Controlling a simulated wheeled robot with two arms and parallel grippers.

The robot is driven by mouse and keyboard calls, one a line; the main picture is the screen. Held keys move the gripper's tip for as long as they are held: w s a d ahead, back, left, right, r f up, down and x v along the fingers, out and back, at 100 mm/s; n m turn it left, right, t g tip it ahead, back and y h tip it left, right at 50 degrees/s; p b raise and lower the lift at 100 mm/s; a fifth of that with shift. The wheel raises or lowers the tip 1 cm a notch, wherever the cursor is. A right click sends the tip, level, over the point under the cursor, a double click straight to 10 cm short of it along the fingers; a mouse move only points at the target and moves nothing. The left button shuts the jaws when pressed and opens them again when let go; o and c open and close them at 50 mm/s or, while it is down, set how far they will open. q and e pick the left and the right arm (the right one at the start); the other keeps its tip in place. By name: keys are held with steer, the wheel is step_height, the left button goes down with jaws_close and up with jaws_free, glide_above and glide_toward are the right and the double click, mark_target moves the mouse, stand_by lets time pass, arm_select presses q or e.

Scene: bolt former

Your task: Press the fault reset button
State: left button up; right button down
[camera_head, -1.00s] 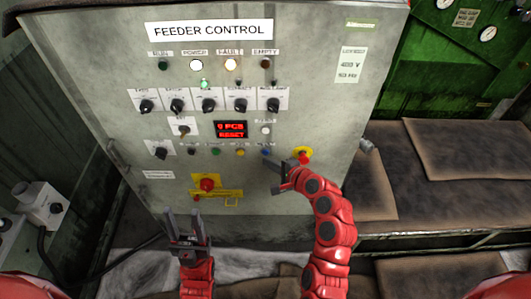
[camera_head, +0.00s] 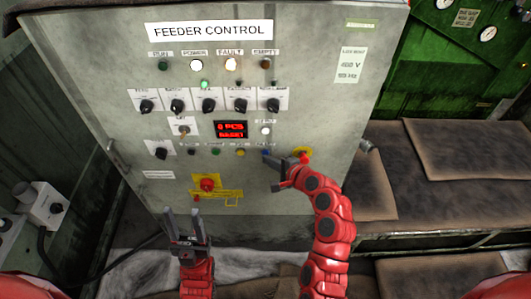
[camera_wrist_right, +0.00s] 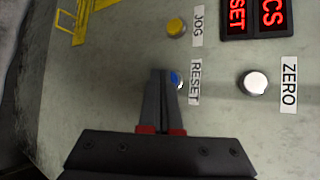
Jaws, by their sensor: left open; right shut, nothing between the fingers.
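The blue button labelled RESET (camera_wrist_right: 176,78) is on the grey control panel (camera_head: 110,90). In the head view the blue button (camera_head: 265,152) is partly hidden at my right gripper's tips. My right gripper (camera_head: 270,160) is shut and empty, pointing at the panel. In the right wrist view its fingertips (camera_wrist_right: 163,72) overlap the left edge of the blue button; I cannot tell if they touch it. The white FAULT lamp (camera_head: 231,64) looks lit. The red display (camera_head: 231,129) shows text with RESET. My left gripper (camera_head: 183,212) is open and empty, low in front of the panel.
A yellow JOG button (camera_wrist_right: 176,27) and a white ZERO button (camera_wrist_right: 254,83) are close to the blue one. A red emergency-stop button (camera_head: 207,184) is lower left. Another red knob (camera_head: 304,157) is just right of my right gripper.

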steer(key=shift+w, duration=0.5)
stand_by(0.6)
steer(key=shift+s, duration=0.9)
steer(key=shift+p, duration=0.3)
steer(key=s+p, duration=0.1)
steer(key=s, duration=0.4)
stand_by(0.8)
